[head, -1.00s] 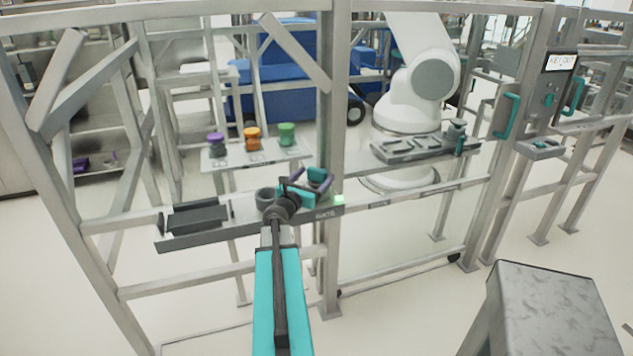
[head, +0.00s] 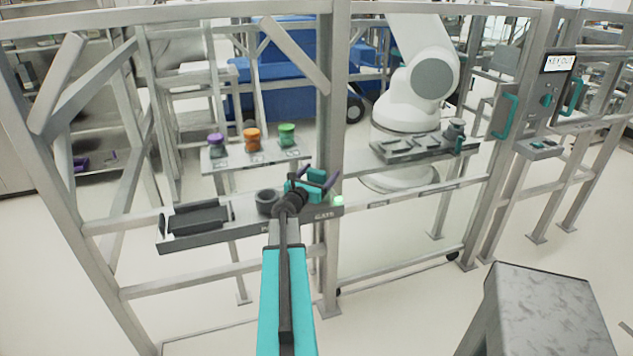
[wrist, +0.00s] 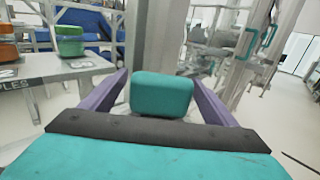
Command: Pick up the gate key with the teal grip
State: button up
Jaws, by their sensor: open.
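The gate key's teal grip (head: 317,175) stands at the right end of the grey shelf, above the "GATE" label, in the head view. In the wrist view the teal grip (wrist: 161,94) is a rounded block in the middle, between the two purple fingers. My gripper (wrist: 160,80) is open, with a finger on each side of the grip and a visible gap to both. In the head view my gripper (head: 321,177) is at the shelf, partly covering the key. The key's lower part is hidden.
The grey shelf (head: 190,240) also holds a dark tray (head: 197,218) and a round dark cup (head: 267,201). A metal post (head: 335,110) rises close behind the key. Purple, orange and green-topped items stand on a table beyond. A panel (head: 558,62) reads "KEY OUT".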

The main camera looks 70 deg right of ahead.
jog(key=shift+d, duration=0.6)
jog(key=c, duration=1.3)
